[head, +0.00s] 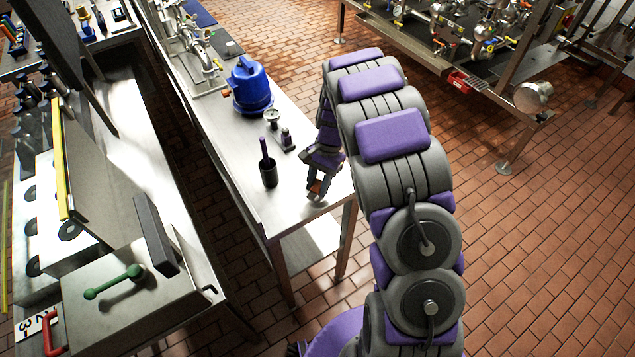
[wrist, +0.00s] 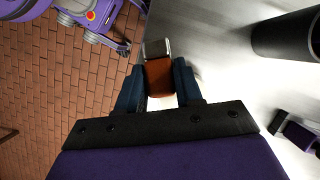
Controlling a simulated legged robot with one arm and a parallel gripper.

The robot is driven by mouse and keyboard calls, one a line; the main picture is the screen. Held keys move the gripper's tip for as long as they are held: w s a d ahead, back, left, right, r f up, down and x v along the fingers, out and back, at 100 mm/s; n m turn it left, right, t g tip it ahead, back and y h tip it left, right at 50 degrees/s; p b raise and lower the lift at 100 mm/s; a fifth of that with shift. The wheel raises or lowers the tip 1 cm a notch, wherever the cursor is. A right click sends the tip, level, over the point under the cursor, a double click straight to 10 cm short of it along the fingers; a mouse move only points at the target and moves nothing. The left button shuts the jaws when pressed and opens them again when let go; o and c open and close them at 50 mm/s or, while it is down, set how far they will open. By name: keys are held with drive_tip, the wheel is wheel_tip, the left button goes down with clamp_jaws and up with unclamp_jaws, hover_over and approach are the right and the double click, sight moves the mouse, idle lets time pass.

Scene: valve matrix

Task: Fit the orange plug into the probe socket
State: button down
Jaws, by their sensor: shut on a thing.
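My gripper (head: 317,192) is over the near right end of the steel bench and shut on the orange plug (head: 316,186). In the wrist view the orange plug (wrist: 160,78) sits between the two blue-grey fingers of my gripper (wrist: 159,85). Its grey metal end (wrist: 157,48) points away from the palm, near the bench edge in the picture. I cannot tell for sure which item is the probe socket. A small dark fitting on a plate (head: 286,140) stands on the bench behind and left of my gripper, apart from the plug.
A round gauge (head: 272,119) and a blue container (head: 250,88) stand farther back. The bench front (head: 290,215) is clear.

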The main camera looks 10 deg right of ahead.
drive_tip(key=shift+f, duration=0.15)
drive_tip(key=shift+a+f, duration=0.35)
drive_tip(key=shift+a, duration=0.2)
drive_tip(key=c, duration=1)
unclamp_jaws()
drive_tip(key=shift+a, duration=0.15)
drive_tip(key=shift+o, duration=1.3)
drive_tip(key=shift+d, duration=0.45)
drive_tip(key=shift+a, duration=0.25)
